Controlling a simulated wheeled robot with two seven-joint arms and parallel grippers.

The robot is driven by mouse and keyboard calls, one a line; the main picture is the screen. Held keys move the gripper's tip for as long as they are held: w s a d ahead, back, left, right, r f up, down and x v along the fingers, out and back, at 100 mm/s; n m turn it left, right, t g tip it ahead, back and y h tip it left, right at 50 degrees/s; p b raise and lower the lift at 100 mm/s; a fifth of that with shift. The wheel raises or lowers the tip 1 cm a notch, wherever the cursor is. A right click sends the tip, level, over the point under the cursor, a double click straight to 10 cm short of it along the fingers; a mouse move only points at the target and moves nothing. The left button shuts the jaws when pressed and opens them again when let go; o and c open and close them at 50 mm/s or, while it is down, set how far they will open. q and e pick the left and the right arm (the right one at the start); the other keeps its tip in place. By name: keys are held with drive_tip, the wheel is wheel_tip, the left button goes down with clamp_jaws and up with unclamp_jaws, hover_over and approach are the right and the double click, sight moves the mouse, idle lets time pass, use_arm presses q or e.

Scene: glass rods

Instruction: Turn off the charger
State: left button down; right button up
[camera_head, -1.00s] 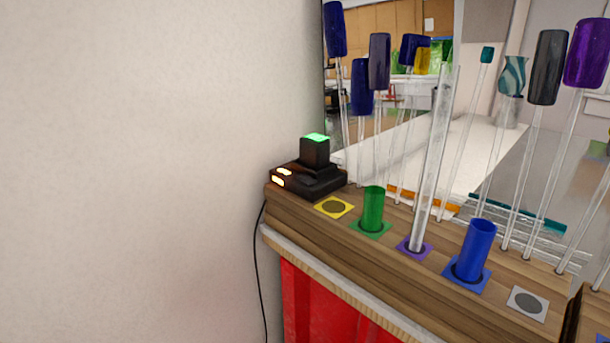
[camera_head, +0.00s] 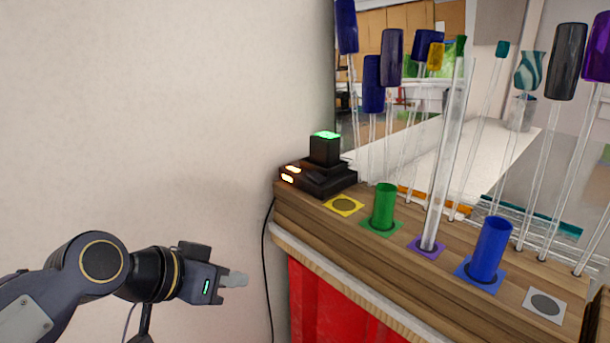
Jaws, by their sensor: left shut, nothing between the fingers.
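The charger (camera_head: 318,181) is a black block at the left end of the wooden shelf, against the wall. A black battery-like block with a lit green top (camera_head: 325,149) stands upright in it. Two orange-yellow lights (camera_head: 290,174) glow on its left front side. My left gripper (camera_head: 240,281) is shut and empty. It is in front of the wall, lower left of the charger and apart from it. My right gripper is out of view.
A black cable (camera_head: 266,260) hangs down from the charger's side. Right of the charger are a yellow pad (camera_head: 344,205), a green cup (camera_head: 384,208), a tall glass tube (camera_head: 448,160) and a blue cup (camera_head: 490,250). Glass rods with coloured heads stand behind. The wall area at left is clear.

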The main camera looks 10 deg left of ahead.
use_arm(q)
drive_tip(key=w+d+r+m+t+h+b, duration=0.1)
drive_tip(key=w+r+m+t, duration=0.3)
drive_tip(key=w+r, duration=0.9)
wheel_tip(320, 180, up, 2)
drive_tip(key=shift+w+d+r+m+h+b, duration=0.2)
drive_tip(key=shift+w+d+m+h+b, duration=0.15)
drive_tip(key=shift+m+h, duration=0.4)
drive_tip(key=shift+w, duration=0.1)
drive_tip(key=p, duration=0.3)
hover_over(317, 177)
drive_tip(key=s+a, duration=0.2)
drive_tip(key=s, duration=0.1)
wheel_tip(317, 177, down, 2)
drive_tip(key=f+b, duration=0.1)
drive_tip(key=w+f, duration=0.1)
drive_tip(key=f, duration=0.1)
drive_tip(key=shift+w+a+f+b, duration=0.2)
drive_tip(key=shift+f+b, duration=0.05)
drive_tip(key=shift+b, duration=0.1)
drive_tip(key=shift+f, duration=0.45)
